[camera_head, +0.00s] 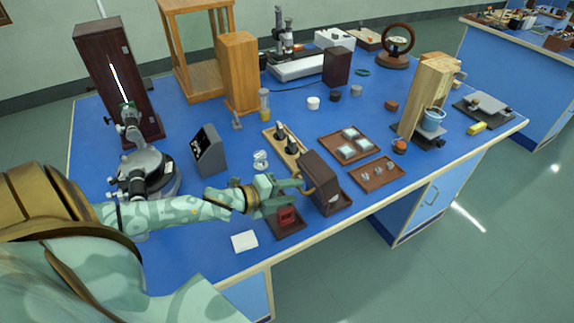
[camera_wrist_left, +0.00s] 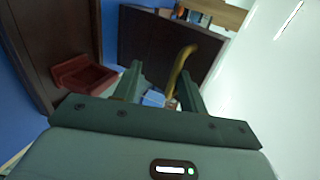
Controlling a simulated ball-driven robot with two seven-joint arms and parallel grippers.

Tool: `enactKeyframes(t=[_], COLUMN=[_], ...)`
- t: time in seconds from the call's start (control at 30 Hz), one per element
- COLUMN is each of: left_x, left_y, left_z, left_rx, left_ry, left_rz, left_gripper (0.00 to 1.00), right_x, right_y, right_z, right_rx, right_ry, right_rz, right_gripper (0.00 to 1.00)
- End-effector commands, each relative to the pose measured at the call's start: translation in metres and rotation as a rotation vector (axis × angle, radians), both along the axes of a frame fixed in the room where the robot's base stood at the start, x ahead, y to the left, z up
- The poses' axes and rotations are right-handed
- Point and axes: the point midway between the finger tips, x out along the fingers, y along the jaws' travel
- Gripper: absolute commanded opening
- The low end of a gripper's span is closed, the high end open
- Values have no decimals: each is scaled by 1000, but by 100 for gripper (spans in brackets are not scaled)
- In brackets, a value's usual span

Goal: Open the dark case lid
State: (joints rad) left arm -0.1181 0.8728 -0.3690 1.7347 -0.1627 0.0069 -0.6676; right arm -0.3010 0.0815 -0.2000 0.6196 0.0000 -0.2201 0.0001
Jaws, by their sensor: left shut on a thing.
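The dark brown case has its lid (camera_head: 322,182) raised, standing up at the right side of its low dark base (camera_head: 289,233). A red box (camera_head: 287,215) sits uncovered on the base and also shows in the left wrist view (camera_wrist_left: 84,75). A curved brass handle (camera_wrist_left: 179,68) is on the lid. My left gripper (camera_head: 298,183) is at the lid's left side, shut on the brass handle, which passes between its fingers in the left wrist view (camera_wrist_left: 166,92). The exact contact is partly hidden. My right gripper is not in view.
A small grey instrument (camera_head: 208,151) and a microscope-like device (camera_head: 145,172) stand left of the case. A wooden tray (camera_head: 379,184) with small glass pieces lies to its right. A white pad (camera_head: 244,241) lies near the front table edge.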

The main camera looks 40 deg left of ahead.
Motion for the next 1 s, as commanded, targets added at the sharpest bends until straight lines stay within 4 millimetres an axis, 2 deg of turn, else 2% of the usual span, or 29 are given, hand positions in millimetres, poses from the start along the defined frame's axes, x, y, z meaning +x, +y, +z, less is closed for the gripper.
enactKeyframes(t=[0.03,0.43,0.57,1.0], left_x=[-2,-2,-10,-84], left_y=[-1,0,3,32], left_z=[-5,-2,1,34], left_rx=[2,1,0,-1], left_ry=[10,7,9,3], left_rz=[1,-1,0,-3], left_gripper=[31,31,31,31], right_x=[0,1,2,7], right_y=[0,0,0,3], right_z=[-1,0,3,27], right_rx=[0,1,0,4], right_ry=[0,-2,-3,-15], right_rz=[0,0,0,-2], right_gripper=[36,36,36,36])
